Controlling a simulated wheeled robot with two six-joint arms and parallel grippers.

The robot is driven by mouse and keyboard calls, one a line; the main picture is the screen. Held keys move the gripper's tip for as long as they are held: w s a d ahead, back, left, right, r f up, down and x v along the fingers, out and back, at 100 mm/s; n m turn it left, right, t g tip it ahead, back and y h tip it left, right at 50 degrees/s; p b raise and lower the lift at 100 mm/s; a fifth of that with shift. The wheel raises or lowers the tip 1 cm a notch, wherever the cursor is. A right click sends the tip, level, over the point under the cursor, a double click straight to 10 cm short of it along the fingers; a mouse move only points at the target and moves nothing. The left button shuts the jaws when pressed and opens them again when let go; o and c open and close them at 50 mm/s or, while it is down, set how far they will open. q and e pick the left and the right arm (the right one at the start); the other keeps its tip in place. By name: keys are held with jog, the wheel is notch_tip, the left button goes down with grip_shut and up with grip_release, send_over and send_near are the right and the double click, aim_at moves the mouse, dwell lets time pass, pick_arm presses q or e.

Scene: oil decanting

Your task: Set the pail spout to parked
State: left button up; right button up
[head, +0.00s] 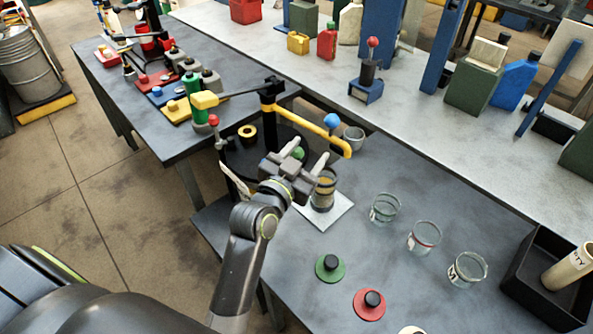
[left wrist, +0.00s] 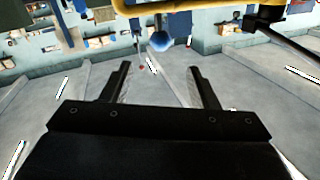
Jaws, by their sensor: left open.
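The yellow spout (head: 318,131) slants from a black post down to a bent tip at the right. A blue ball knob (head: 332,120) stands on it. In the left wrist view, the yellow spout (left wrist: 170,5) crosses the top edge, with its blue ball (left wrist: 160,41) beyond and between the fingertips. My left gripper (head: 308,155) is open and empty, just below the spout in the head view and apart from the ball. The open fingers also show in the left wrist view (left wrist: 159,72). The dark vessel behind is partly hidden by my arm. My right gripper is not in view.
A jar with brown contents (head: 323,192) stands on a white pad (head: 340,212) close to my gripper. Empty glasses (head: 384,208) stand to the right. Green (head: 330,274) and red (head: 369,310) lids lie in front. A red-knobbed lever (head: 214,122) rises at the left.

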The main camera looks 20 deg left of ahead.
pick_arm(q)
jog(key=shift+s+a+b, duration=0.15)
jog(key=shift+s+b, duration=0.1)
jog(key=shift+s, duration=0.8)
jog(key=shift+s+a+b, duration=0.1)
jog(key=shift+s+b, duration=0.1)
jog(key=shift+s, duration=0.85)
jog(key=shift+a, duration=0.1)
jog(key=c, duration=0.5)
jog(key=shift+w+a+h+b, duration=0.15)
jog(key=shift+h+b, duration=0.15)
jog(key=shift+b, duration=0.1)
jog(key=shift+c, duration=1)
jog(key=shift+w+a+m+h+b, duration=0.2)
jog(key=shift+a+m+h+b, duration=0.45)
jog(key=shift+h, duration=0.35)
grip_shut()
jog(key=a+r+g+h+b, duration=0.2)
jog(key=a+r+g+b, duration=0.1)
jog(key=a+g+b, duration=0.1)
jog(key=shift+w+a+r+m+h+b, duration=0.25)
jog(key=shift+a+r+m+h+b, duration=0.15)
jog(key=shift+a, duration=0.25)
